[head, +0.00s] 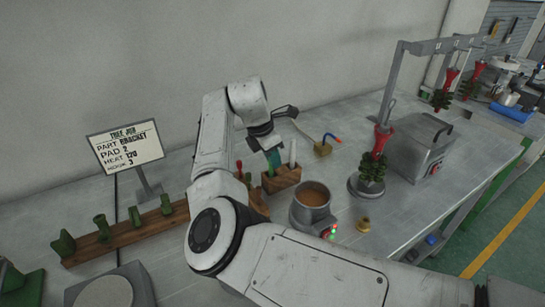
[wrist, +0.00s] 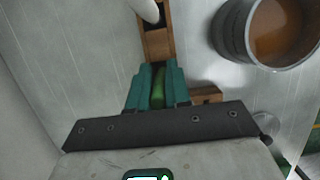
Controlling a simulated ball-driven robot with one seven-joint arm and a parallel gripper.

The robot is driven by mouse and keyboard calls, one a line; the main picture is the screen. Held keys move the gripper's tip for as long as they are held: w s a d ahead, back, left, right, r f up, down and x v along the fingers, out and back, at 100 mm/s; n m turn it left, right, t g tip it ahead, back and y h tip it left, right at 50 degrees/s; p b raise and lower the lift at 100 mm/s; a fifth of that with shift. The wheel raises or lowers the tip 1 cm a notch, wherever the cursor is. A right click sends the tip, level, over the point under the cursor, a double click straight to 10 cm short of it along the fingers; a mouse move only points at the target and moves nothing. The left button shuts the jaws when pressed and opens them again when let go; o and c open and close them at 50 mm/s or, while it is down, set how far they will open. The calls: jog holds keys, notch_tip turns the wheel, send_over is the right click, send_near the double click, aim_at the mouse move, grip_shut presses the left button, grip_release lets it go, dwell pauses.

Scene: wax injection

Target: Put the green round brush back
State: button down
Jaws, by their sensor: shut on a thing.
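My gripper (head: 272,157) hangs over the small wooden holder (head: 286,180) on the bench, with its teal fingers pointing down. In the wrist view my gripper (wrist: 157,82) is shut on the green round brush (wrist: 157,90), of which a green strip shows between the fingers. The wooden holder (wrist: 158,42) lies right beyond the fingertips, with a dark opening in it. The lower end of the brush is hidden, so I cannot tell whether it is in the holder or above it.
A white upright tool (head: 292,153) stands in the holder. A grey pot (head: 311,216) of brown wax is close on the right. A red-handled tool (head: 239,169) is on the left. A sign (head: 125,147) and a wooden rack (head: 125,234) with green pieces stand farther left.

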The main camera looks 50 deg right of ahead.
jog(key=shift+f, duration=0.15)
jog(key=c, duration=1.1)
grip_release()
jog(key=shift+o, duration=0.2)
jog(key=s+v, duration=0.1)
jog(key=v, duration=1.1)
jog(key=shift+w+b, duration=0.35)
jog(key=shift+w, duration=0.1)
